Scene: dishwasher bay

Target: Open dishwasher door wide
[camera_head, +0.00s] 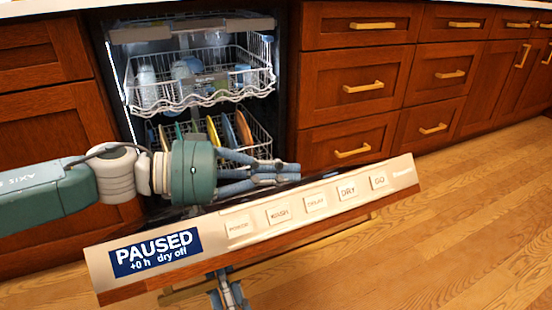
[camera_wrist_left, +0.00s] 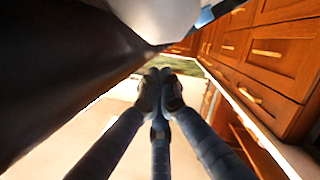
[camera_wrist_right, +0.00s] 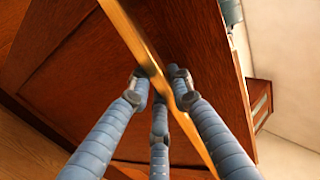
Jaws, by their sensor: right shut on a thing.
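The dishwasher door (camera_head: 205,229) is partly open and tilted outward. Its top edge carries buttons and a blue display reading "PAUSED +0 h dry off". My right gripper (camera_wrist_right: 160,88) is shut on the gold door handle (camera_wrist_right: 128,35), on the door's wooden front. In the head view that gripper is low, mostly hidden below the door. My left gripper (camera_head: 290,174) is above the inner side of the door, between its top edge and the racks. Its fingers are together and hold nothing; they also show in the left wrist view (camera_wrist_left: 160,82).
Inside the dishwasher, an upper rack (camera_head: 205,97) holds glasses and cups, and a lower rack (camera_head: 262,140) holds several coloured plates. Wooden drawers (camera_head: 362,85) with gold handles stand to the right. The wooden floor (camera_head: 460,220) to the right is clear.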

